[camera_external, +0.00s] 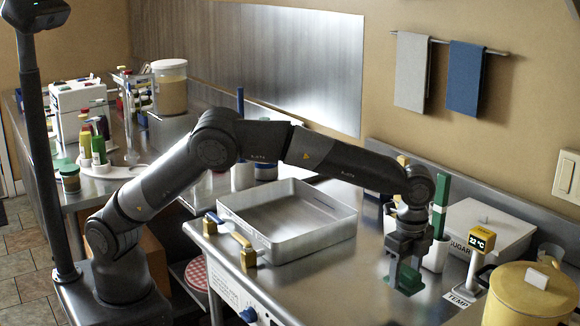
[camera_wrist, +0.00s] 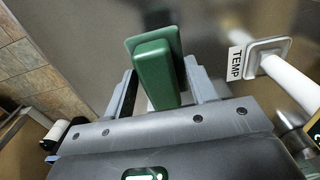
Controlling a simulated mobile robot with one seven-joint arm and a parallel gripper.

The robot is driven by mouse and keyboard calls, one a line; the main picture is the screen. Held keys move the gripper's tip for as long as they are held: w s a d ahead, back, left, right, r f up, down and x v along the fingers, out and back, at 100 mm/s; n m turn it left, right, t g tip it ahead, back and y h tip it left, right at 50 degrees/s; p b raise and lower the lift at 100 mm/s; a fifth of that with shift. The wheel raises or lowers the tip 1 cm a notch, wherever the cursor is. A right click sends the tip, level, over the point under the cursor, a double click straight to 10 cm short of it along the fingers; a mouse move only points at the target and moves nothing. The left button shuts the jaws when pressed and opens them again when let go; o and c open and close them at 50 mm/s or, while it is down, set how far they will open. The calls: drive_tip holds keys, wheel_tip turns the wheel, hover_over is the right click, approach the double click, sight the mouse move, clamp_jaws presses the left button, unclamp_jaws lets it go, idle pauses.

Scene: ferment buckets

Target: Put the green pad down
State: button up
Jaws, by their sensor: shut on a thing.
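My gripper (camera_external: 404,272) is at the right part of the steel counter (camera_external: 330,285), pointing down. It is shut on the green pad (camera_external: 409,281). In the wrist view the green pad (camera_wrist: 153,68) shows as a block on a wider rounded plate, between the two grey fingers of my gripper (camera_wrist: 160,85). The pad is at or just above the counter; I cannot tell whether it touches. The steel below it looks bare.
A thermometer stand (camera_external: 477,259) with a "TEMP" label (camera_wrist: 236,63) is close on the right. A metal tray (camera_external: 290,250) lies left. Bare counter lies between tray and gripper.

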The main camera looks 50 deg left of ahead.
sight(403, 294)
drive_tip(key=w+f, duration=0.1)
drive_tip(key=w, duration=0.1)
drive_tip(key=w+a+f, duration=0.1)
drive_tip(key=w, duration=0.1)
drive_tip(key=shift+f, duration=0.35)
drive_tip(key=shift+a+f, duration=0.1)
drive_tip(key=shift+f, duration=1.8)
drive_tip(key=shift+f, duration=0.15)
drive_tip(key=o, duration=1)
drive_tip(key=shift+c, duration=0.2)
wheel_tip(403, 294, up, 12)
drive_tip(key=shift+r, duration=0.25)
